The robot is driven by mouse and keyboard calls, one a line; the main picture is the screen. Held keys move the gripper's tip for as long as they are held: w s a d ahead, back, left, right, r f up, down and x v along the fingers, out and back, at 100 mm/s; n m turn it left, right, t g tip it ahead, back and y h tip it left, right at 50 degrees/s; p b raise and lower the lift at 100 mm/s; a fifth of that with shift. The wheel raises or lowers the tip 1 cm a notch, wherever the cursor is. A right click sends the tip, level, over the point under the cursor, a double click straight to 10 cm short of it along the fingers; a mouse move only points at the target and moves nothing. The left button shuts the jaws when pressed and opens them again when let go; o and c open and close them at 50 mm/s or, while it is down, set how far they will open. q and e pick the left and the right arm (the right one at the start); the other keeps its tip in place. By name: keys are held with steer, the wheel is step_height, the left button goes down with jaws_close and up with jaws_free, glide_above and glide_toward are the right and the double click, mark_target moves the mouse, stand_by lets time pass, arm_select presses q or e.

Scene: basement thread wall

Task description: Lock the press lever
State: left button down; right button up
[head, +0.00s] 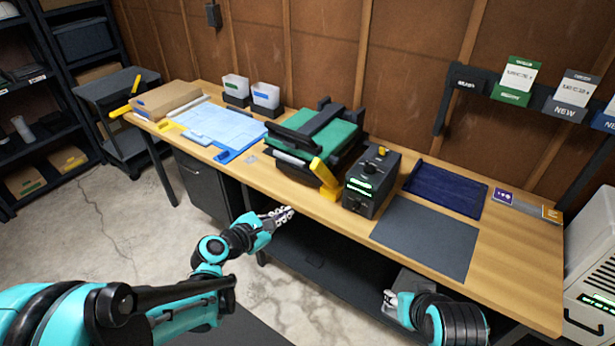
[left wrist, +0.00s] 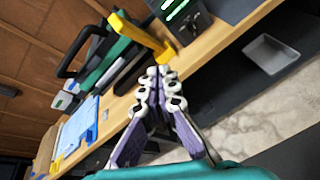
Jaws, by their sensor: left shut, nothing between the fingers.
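The press (head: 310,139) is a black frame with a green bed, standing on the wooden bench. Its yellow lever (head: 325,174) sticks out at the front right corner of the press. In the left wrist view the lever (left wrist: 142,38) lies just beyond my fingertips. My left gripper (head: 284,214) is shut and empty, in front of the bench edge and below the lever, apart from it. It also shows in the left wrist view (left wrist: 160,76). My right gripper (head: 392,299) is low in front of the bench, partly hidden by its own wrist; its fingers are too small to judge.
A dark control box (head: 371,181) with a knob and green lights stands just right of the lever. A grey mat (head: 426,238) and a dark blue mat (head: 446,190) lie further right. Blue sheets (head: 213,131) lie left of the press. A shelf (head: 290,262) runs under the bench.

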arm_select(q)
steer(key=w+n, duration=0.1)
steer(key=n, duration=0.1)
steer(key=w+a+n+t, duration=0.1)
steer(key=n, duration=0.1)
steer(key=w+n+t, duration=0.1)
steer(key=n, duration=0.1)
steer(key=shift+a+f+h, duration=0.15)
steer(key=shift+a+h, duration=0.1)
steer(key=shift+h, duration=0.05)
steer(key=shift+w, duration=0.1)
steer(key=b, duration=0.2)
glide_toward(315, 172)
step_height(315, 172, down, 5)
steer(key=w+d, duration=0.1)
steer(key=w, duration=0.2)
steer(key=shift+w+d+r+b, duration=0.3)
steer(key=shift+w+d+r, duration=0.15)
steer(key=shift+w+r, duration=0.3)
steer(key=shift+w+d+r+b, duration=0.25)
steer(key=shift+w+d+r, duration=0.15)
steer(key=shift+w+r, duration=0.3)
